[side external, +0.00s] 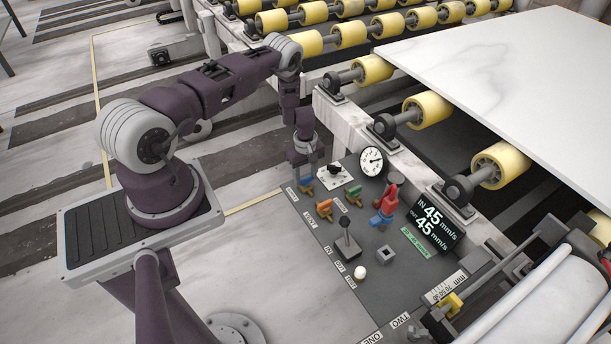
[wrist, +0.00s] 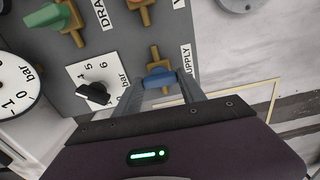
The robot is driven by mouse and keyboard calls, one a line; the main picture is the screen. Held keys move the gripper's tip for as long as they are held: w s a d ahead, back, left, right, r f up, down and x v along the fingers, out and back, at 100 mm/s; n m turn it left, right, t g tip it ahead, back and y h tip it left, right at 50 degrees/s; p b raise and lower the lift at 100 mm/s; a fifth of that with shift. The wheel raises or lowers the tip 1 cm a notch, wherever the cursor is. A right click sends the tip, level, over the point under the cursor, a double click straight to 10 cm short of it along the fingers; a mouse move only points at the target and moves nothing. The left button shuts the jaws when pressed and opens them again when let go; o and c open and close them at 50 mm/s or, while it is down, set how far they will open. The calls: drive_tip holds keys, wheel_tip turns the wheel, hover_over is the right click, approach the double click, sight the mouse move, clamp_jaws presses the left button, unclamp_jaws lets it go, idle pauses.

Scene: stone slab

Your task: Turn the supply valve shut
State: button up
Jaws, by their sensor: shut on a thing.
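The supply valve has a blue handle (wrist: 158,79) on a brass body (wrist: 155,54), beside a SUPPLY label (wrist: 187,58) in the wrist view. The handle lies across the line of the brass body. My gripper (wrist: 160,76) is shut on the blue handle, with one finger at each end of it. There the fingers and the handle are small and partly hidden.
A black knob on a white scale (wrist: 92,94) sits close beside my gripper. The slab (side external: 500,65) lies on yellow rollers beyond.

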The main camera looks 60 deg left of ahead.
sight(306, 177)
idle(0.4)
drive_tip(key=o, duration=1.4)
drive_tip(key=shift+c, duration=0.2)
wheel_tip(306, 177, up, 7)
drive_tip(key=shift+r, duration=0.1)
